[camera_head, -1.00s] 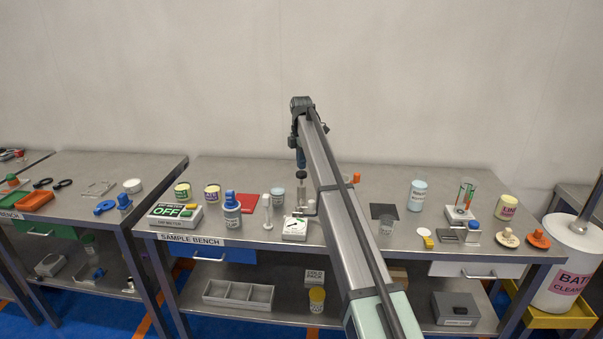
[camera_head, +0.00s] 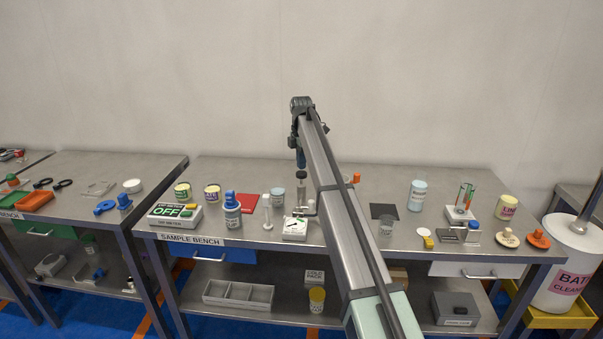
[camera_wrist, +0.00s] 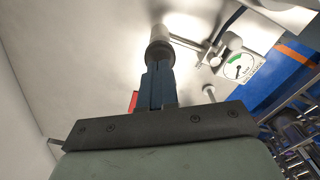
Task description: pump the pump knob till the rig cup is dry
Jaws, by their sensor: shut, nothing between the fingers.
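My gripper (camera_head: 301,164) points down over the bench behind the small white rig box (camera_head: 294,228). In the wrist view its blue fingers (camera_wrist: 158,86) are together, with nothing between them. Their tips are at a dark round knob-like part (camera_wrist: 159,52), which looks like the pump knob; I cannot tell whether they touch it. A pale cylinder (camera_wrist: 158,34) shows beyond this part. The rig's gauge (camera_wrist: 238,67) has a green sector and a dark needle. A labelled cup (camera_head: 278,197) stands left of my gripper; I cannot tell whether it is the rig cup or see its level.
A red mat (camera_head: 249,203), a white post (camera_head: 267,210) and a blue-capped bottle (camera_head: 232,209) stand to the left. My arm hides the bench's middle.

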